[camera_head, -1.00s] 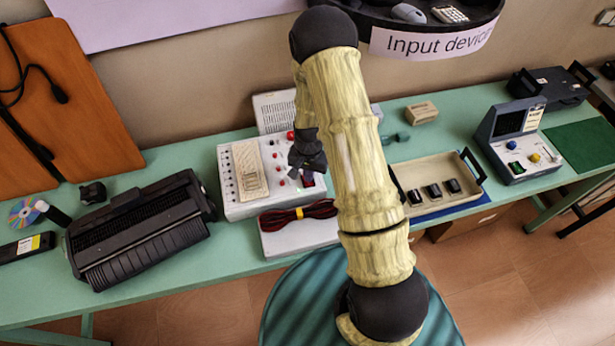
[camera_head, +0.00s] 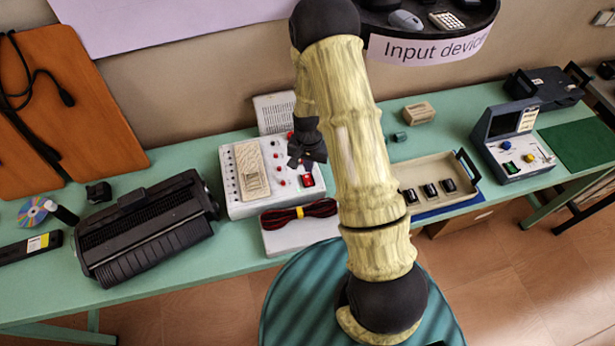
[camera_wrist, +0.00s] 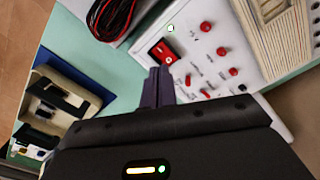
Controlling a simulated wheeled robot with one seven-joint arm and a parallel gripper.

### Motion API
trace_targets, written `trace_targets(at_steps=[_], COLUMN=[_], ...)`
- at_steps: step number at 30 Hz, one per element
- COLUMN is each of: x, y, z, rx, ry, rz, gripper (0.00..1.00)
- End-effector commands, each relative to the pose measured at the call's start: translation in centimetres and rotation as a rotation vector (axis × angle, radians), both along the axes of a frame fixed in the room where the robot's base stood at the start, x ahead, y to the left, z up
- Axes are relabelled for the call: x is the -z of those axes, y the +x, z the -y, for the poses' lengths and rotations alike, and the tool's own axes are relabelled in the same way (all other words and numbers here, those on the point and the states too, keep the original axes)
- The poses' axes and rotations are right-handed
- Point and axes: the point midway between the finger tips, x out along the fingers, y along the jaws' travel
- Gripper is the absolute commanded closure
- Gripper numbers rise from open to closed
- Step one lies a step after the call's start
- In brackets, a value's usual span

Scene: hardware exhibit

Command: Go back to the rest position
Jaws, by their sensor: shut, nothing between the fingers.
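My gripper (camera_head: 307,162) is at the end of my folded arm, above the right part of the white control panel (camera_head: 236,205). In the wrist view my gripper (camera_wrist: 158,84) shows its fingers together with nothing between them. The panel (camera_wrist: 272,107) with its red knobs and lit red switch lies beyond the fingertips. The gripper looks apart from the panel, but the exact height is hard to tell. My arm hides part of the table behind it.
On the green table (camera_head: 185,265) stand a black printer-like machine (camera_head: 147,228), a cable bundle (camera_head: 300,214), a beige tray (camera_head: 421,173) with black switches, and a grey-blue console (camera_head: 512,140). A round black shelf (camera_head: 385,22) hangs close to my raised elbow.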

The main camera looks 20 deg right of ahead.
Motion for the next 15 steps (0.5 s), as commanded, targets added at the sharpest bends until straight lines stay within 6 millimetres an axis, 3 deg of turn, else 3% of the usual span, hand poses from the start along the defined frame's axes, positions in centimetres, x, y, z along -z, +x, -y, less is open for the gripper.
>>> trace_targets(at_steps=[15], x=[-0.4], y=[-0.02], z=[-0.01], rx=[-0.007], ry=[0.001], rz=[0.005], gripper=[1.0])
